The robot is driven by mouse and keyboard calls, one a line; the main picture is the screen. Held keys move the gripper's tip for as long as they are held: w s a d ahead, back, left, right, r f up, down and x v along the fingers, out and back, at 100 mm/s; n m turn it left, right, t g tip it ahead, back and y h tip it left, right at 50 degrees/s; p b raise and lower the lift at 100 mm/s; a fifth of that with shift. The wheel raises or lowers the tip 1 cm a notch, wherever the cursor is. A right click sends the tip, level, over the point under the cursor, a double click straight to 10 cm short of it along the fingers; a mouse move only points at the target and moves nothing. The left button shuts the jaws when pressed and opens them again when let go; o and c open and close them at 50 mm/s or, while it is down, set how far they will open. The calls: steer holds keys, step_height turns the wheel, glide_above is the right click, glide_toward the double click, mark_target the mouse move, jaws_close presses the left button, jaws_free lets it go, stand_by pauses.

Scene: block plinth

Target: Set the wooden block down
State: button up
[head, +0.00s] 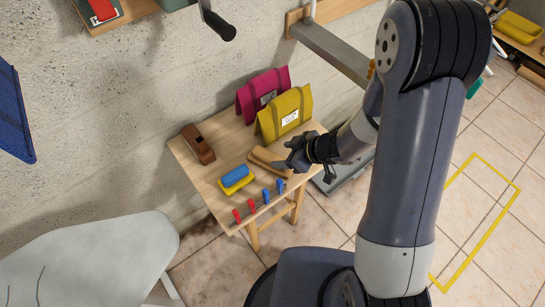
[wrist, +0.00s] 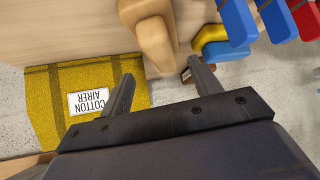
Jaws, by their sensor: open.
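The tan wooden block (head: 262,158) lies on the small wooden table (head: 212,178), in front of the yellow bag. My gripper (head: 286,155) is just right of the block, with its fingers pointing left. In the wrist view the block (wrist: 154,35) shows beyond the fingers, its near end in line with the gap between the tips. My gripper (wrist: 162,72) is open, and bare space shows between the fingers and the block's sides. I cannot tell whether a fingertip touches it.
Yellow (head: 285,115) and magenta (head: 262,92) bags stand at the table's back. A brown tool-like block (head: 198,144) lies at the left. A blue-and-yellow sponge (head: 236,178) and red (head: 237,215) and blue (head: 266,195) clips occupy the front. A yellow outline (head: 485,228) marks floor at the right.

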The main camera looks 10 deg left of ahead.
mark_target(272, 155)
steer(key=b+x, duration=0.1)
steer(key=x, duration=0.6)
steer(key=shift+a+f, duration=0.2)
steer(key=shift+a, duration=0.25)
steer(key=c, duration=1)
